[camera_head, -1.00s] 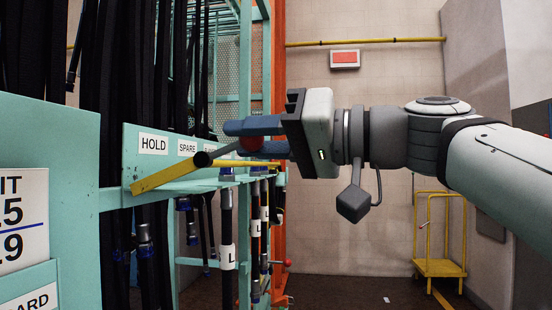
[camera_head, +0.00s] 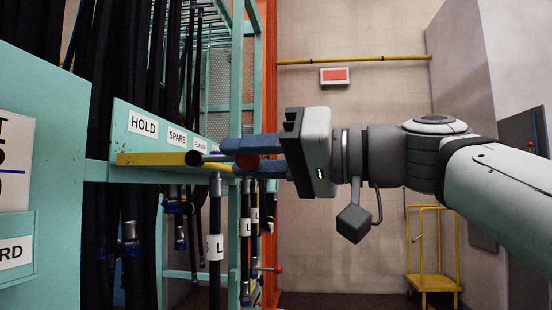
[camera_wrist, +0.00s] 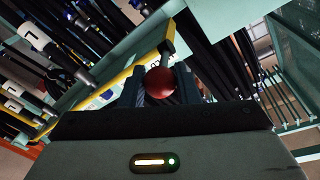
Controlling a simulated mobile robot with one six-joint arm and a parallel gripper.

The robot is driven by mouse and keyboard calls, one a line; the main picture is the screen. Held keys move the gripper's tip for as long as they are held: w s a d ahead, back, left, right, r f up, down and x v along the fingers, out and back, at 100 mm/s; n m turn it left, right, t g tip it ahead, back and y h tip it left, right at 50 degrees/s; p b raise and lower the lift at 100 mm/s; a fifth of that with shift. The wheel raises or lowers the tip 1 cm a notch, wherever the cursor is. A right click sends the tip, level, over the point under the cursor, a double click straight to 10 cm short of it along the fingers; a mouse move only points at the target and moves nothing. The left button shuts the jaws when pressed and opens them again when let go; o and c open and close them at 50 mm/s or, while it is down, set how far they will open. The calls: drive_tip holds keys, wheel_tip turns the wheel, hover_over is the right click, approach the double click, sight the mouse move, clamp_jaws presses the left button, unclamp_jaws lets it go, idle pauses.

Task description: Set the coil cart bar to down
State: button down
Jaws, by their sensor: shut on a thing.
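A yellow bar (camera_head: 150,159) with a dark round end lies about level across the front of the teal rack, below the HOLD label, in the head view. A short grey stem runs from it to a red ball knob (camera_head: 245,163). My gripper (camera_head: 250,155) is shut on the red knob, coming from the right. In the wrist view the red knob (camera_wrist: 160,84) sits between my fingers, with the yellow bar (camera_wrist: 167,38) just beyond it. The fingers partly hide the knob. I cannot tell for sure that this is the coil cart bar.
The teal rack (camera_head: 97,171) with black hanging hoses (camera_head: 214,225) fills the left. Another red ball handle (camera_head: 278,268) shows lower on it. An orange post (camera_head: 270,90) stands behind my gripper. A yellow cart (camera_head: 430,280) stands at the back right; the floor between looks clear.

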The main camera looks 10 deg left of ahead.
drive_tip(key=shift+a+f, duration=0.1)
drive_tip(key=shift+f, duration=0.2)
drive_tip(key=c, duration=1.4)
unclamp_jaws()
drive_tip(key=shift+o, duration=1.4)
drive_tip(key=shift+r, duration=0.1)
drive_tip(key=d+p, duration=0.1)
drive_tip(key=d, duration=0.6)
drive_tip(key=shift+s+d+p, duration=0.3)
drive_tip(key=shift+s+d, duration=0.05)
drive_tip(key=shift+s, duration=0.05)
